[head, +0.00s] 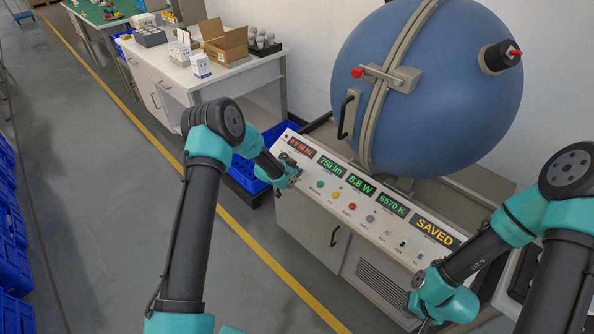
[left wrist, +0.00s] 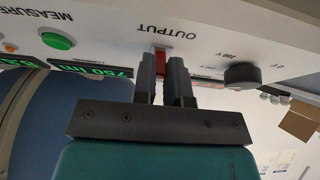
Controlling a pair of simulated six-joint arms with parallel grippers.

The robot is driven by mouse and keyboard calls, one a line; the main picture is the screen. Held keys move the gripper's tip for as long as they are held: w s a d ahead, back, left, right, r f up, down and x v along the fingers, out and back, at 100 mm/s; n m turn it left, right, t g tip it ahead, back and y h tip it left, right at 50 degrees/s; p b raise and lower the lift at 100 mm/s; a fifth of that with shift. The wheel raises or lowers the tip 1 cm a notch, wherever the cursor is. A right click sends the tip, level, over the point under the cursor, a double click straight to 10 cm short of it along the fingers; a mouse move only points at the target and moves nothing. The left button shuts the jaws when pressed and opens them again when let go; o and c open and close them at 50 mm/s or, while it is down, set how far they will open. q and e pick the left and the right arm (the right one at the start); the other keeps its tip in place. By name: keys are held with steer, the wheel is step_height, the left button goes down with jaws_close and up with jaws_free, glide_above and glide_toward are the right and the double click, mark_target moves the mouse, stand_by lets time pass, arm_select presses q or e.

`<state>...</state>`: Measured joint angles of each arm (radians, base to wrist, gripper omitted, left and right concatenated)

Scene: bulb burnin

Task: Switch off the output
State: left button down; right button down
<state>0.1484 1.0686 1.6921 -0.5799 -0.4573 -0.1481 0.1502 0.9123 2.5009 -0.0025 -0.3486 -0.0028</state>
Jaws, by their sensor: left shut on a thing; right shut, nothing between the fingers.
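The control panel (head: 335,199) slopes across the front of the sphere cabinet. The red output switch (left wrist: 160,62) sits under the OUTPUT label in the left wrist view, with a dark knob beside it. My left gripper (head: 294,176) is at the panel's left end. In the left wrist view its fingers (left wrist: 168,65) are shut on the red switch, one on each side; in the head view the arm hides the switch. My right gripper (head: 428,325) is shut and empty, low in front of the panel's right end.
A big blue sphere (head: 430,80) with a latch stands behind the panel. Its displays read 750 lm, 8.8 W, 6570 K and SAVED. A green MEASURE button (left wrist: 57,40) is near the switch. A bench with a cardboard box (head: 226,44) and bulbs stands behind left.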

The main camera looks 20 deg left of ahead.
arm_select(q)
steer(key=shift+s+a+f+t+h, duration=0.15)
steer(key=shift+t+h, duration=0.15)
steer(key=shift+t, duration=0.2)
steer(key=c, duration=1.2)
jaws_free()
steer(key=shift+o, duration=0.2)
steer(key=v, duration=1.7)
steer(key=shift+s+f, duration=0.15)
steer(key=shift+s, duration=0.15)
